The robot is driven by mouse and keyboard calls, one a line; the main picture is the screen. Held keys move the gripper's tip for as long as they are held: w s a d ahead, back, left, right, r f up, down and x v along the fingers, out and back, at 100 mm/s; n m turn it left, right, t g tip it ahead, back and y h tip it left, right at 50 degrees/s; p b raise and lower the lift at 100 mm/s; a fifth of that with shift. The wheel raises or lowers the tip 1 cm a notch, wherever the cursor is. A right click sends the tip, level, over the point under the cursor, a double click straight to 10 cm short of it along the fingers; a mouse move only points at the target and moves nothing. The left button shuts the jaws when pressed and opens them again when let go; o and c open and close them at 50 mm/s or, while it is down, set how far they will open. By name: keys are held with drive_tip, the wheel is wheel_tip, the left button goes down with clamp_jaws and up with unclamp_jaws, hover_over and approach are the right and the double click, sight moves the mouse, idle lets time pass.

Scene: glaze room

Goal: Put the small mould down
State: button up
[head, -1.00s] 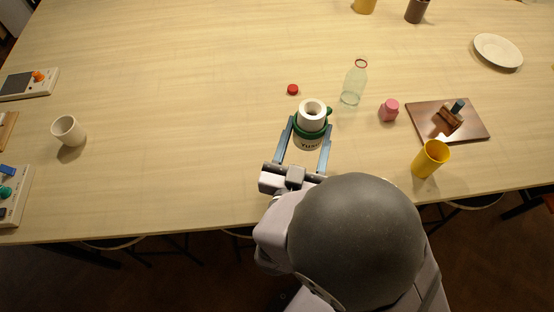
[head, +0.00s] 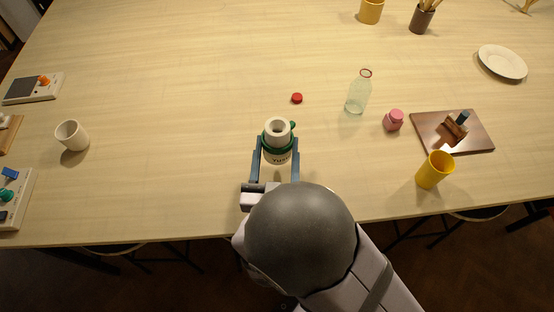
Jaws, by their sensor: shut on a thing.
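The mould looks upright. I cannot tell whether its base touches the table (head: 180,160), since its lower part is partly hidden by my gripper.
A red cap (head: 297,98), a clear bottle (head: 357,95), a pink jar (head: 394,121), a brown board (head: 470,143) and a yellow cup (head: 434,170) lie to the right. A white cup (head: 72,136) stands far left. The table between it and my gripper is clear.

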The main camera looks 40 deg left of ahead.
sight(277, 162)
drive_tip(key=shift+f+p, duration=0.3)
drive_tip(key=shift+f, duration=2.4)
drive_tip(key=shift+f, duration=0.15)
drive_tip(key=o, duration=1.3)
drive_tip(key=shift+r, duration=0.2)
drive_tip(key=b+v, duration=0.2)
drive_tip(key=v, duration=0.4)
drive_tip(key=shift+f, duration=0.2)
drive_tip(key=shift+b+v, duration=0.4)
drive_tip(key=shift+v, duration=0.4)
drive_tip(key=shift+r, duration=0.1)
